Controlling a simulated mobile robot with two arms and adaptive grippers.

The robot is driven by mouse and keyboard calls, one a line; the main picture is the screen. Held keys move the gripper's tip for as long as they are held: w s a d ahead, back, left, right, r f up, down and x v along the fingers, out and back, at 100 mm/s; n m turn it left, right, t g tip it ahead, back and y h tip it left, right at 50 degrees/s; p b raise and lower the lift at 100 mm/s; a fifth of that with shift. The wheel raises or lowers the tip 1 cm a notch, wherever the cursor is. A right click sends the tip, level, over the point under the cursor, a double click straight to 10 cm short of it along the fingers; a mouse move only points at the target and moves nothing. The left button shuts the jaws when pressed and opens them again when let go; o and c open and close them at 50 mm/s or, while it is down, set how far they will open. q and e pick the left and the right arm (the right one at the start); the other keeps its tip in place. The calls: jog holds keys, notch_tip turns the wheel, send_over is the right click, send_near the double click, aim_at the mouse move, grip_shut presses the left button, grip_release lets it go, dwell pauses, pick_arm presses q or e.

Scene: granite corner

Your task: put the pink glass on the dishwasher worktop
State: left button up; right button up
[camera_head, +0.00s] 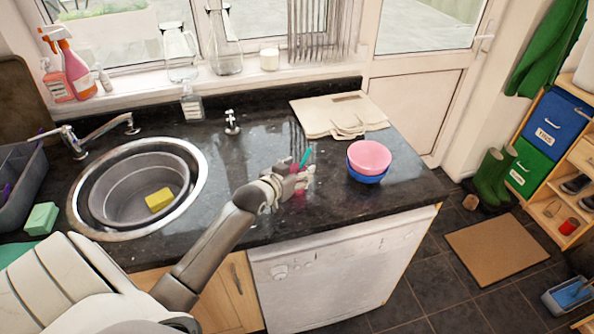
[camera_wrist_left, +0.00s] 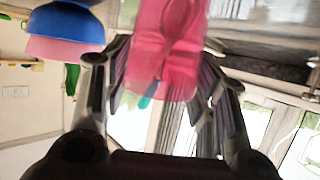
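The pink glass (camera_wrist_left: 165,45) fills the middle of the left wrist view, between the fingers of my left gripper (camera_wrist_left: 163,70), which appear to press on both its sides. In the head view my left gripper (camera_head: 300,179) covers most of the glass (camera_head: 298,191). A thin teal thing (camera_head: 305,157) sticks up by the glass. They are over the black dishwasher worktop (camera_head: 345,214), above the white dishwasher (camera_head: 345,268). Whether the glass touches the worktop I cannot tell. My right gripper is out of view.
A pink bowl (camera_head: 369,157) stacked in a blue bowl (camera_head: 366,178) stands right of my left gripper. Cutting boards (camera_head: 330,112) lie behind. The round sink (camera_head: 190,205) with a yellow sponge (camera_head: 158,199) is to the left. The worktop's front right is clear.

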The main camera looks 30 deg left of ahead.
pick_arm(q)
jog(key=o, duration=0.4)
jog(key=shift+c, duration=0.2)
jog(key=shift+r, duration=0.2)
jog(key=shift+s+d, duration=0.1)
jog(key=shift+s, duration=0.4)
jog(key=b+v, duration=0.1)
jog(key=v, duration=1)
jog(key=shift+r+b, duration=0.2)
jog(key=shift+b, duration=0.1)
jog(key=shift+w, duration=0.1)
